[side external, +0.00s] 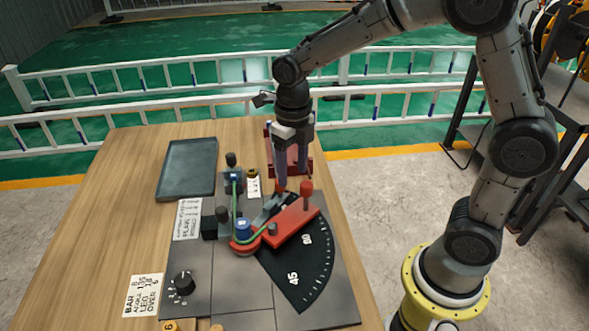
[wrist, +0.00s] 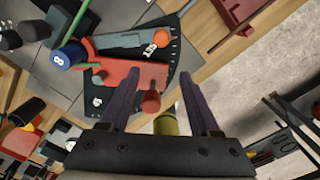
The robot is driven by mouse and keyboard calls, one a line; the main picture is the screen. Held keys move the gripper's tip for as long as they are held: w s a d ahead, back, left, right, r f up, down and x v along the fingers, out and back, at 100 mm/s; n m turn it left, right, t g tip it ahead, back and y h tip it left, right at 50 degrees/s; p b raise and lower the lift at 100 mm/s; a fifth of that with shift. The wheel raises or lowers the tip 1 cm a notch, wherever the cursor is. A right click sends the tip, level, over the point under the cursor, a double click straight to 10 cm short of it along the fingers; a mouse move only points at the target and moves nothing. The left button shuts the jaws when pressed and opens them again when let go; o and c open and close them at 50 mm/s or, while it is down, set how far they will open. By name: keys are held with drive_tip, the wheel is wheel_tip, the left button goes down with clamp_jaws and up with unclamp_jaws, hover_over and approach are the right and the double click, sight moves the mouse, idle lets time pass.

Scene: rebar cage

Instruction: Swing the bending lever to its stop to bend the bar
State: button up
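The bending lever is a red plate (side external: 290,224) on the bender, over a black angle scale (side external: 297,274) marked 45 and 90. It has an upright red knob (side external: 306,192) at its outer end; the knob also shows in the wrist view (wrist: 151,101). The green bar (side external: 235,203) runs to the blue-topped pin (side external: 243,225) and appears to curve round its near side toward the lever. My gripper (side external: 291,181) is open, pointing down beside the knob. In the wrist view, its dark fingers (wrist: 158,73) stand apart on either side of the knob; contact cannot be told.
A grey tray (side external: 187,168) lies at the back left of the wooden table (side external: 110,215). A red stand (side external: 290,160) is behind my gripper. A black dial (side external: 184,281) and a bar card (side external: 143,295) are at the front left. White railings (side external: 190,105) run behind.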

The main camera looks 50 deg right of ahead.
drive_tip(key=shift+s, duration=0.15)
wheel_tip(320, 180, up, 14)
idle(0.7)
drive_tip(key=shift+f, duration=0.1)
